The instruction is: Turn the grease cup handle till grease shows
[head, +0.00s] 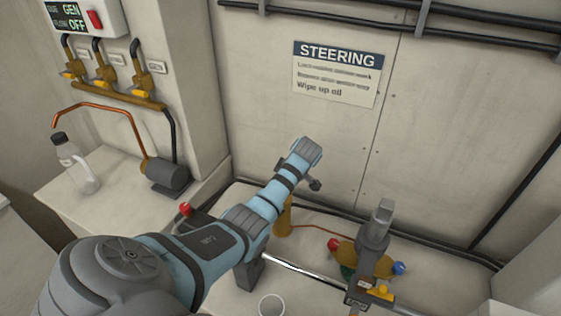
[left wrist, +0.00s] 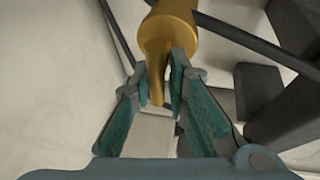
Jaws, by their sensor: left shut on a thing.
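The brass grease cup (head: 284,220) stands upright behind my left forearm in the head view, partly covered by it. In the left wrist view its wide brass body (left wrist: 168,28) is at the top, with a narrow curved brass handle (left wrist: 156,88) pointing towards me. My left gripper (left wrist: 160,78) is shut on this handle, one teal-padded finger on each side. In the head view the arm hides the fingers. I cannot make out any grease. My right gripper is in neither view.
A grey upright fitting (head: 380,225) with red and blue caps stands right of the cup. A shiny rod (head: 290,268) runs below it. A white cup (head: 271,306) is at the lower edge. A bottle (head: 75,165) and a dark motor (head: 166,174) sit on the left ledge.

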